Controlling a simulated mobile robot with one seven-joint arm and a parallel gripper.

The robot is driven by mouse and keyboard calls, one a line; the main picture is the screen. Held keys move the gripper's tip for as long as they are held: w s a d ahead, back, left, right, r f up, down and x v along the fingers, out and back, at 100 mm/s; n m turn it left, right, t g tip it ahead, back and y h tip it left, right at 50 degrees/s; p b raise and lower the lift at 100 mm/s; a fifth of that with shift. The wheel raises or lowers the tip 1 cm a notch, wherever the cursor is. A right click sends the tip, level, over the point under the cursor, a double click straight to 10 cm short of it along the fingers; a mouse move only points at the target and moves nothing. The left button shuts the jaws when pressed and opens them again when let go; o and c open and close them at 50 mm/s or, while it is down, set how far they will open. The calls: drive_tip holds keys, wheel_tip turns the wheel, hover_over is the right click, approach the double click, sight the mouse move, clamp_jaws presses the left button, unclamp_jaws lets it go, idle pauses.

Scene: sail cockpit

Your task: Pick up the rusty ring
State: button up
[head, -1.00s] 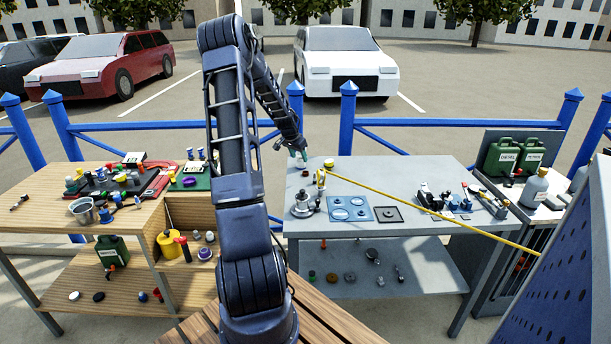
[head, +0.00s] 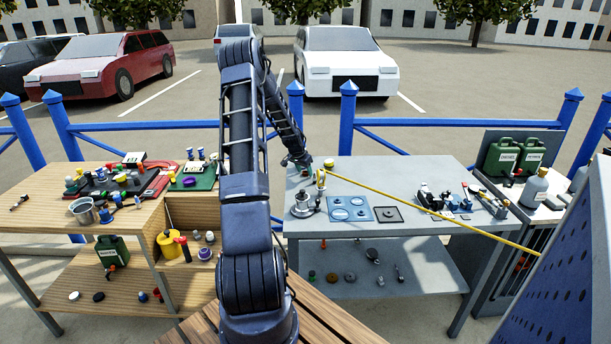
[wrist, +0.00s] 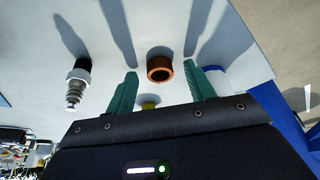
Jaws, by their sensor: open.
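The rusty ring (wrist: 160,69) is a short copper-brown tube standing on the light grey table, its dark opening showing in the wrist view. My gripper (wrist: 161,75) is open, with one green finger on each side of the ring in that view. The fingers look apart from the ring, with pale table showing on both sides. In the head view my gripper (head: 304,167) is low over the back left corner of the grey table (head: 420,174), and it hides the ring there.
A silver and black plug-like part (wrist: 76,85) stands left of the fingers in the wrist view. A yellow item (wrist: 149,105) shows just past the gripper body. In the head view a yellow pole (head: 430,209) crosses the table. A blue railing (head: 420,125) runs behind it.

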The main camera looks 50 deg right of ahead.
drive_tip(key=shift+f, duration=0.1)
drive_tip(key=shift+c, duration=0.4)
drive_tip(key=c, duration=1)
